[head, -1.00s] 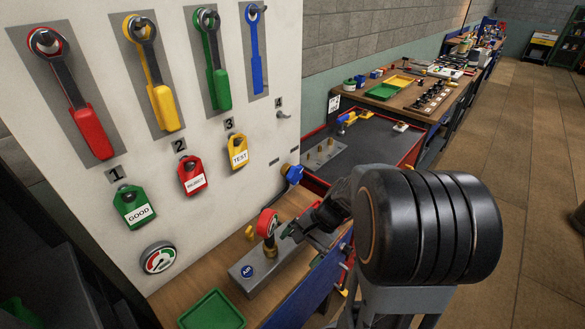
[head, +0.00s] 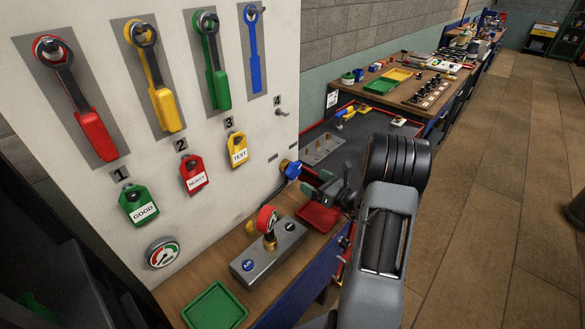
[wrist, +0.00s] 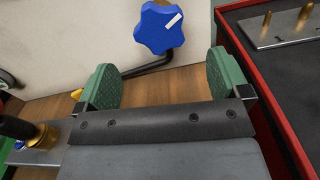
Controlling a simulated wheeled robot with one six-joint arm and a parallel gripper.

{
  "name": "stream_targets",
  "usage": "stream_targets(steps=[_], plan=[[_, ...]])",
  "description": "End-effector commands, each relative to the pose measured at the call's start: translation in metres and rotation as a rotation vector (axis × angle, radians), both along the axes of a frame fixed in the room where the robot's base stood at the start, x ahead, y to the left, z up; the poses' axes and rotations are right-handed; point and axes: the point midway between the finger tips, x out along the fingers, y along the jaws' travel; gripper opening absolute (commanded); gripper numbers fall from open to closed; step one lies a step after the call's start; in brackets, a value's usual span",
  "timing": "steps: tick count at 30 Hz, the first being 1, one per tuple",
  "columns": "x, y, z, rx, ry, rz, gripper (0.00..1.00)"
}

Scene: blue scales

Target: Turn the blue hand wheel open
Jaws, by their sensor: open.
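The blue hand wheel (head: 292,171) sits low on the white panel's right edge, on a short stem. In the wrist view the wheel (wrist: 158,28) is a blue lobed knob with a white mark, on a dark bent pipe or rod. My gripper (wrist: 160,78) is open, with its green pads apart and nothing between them. The wheel lies beyond the fingertips, roughly centred between them and not touched. In the head view my gripper (head: 316,190) is just right of the wheel, partly hidden by my arm.
A red tray (head: 317,216) lies below the gripper. A green tray (head: 215,306) is at the front. A dark red-edged bench (head: 340,150) is to the right.

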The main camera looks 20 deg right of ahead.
Motion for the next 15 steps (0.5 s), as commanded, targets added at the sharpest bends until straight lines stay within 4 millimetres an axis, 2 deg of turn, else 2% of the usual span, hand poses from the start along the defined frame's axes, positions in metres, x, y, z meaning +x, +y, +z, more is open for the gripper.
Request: stream_targets(steps=[6,15], plan=[[0.040,0.020,0.002,-0.001,0.000,0.006,0.94],[0.079,0.037,0.001,-0.002,0.001,0.003,0.94]])
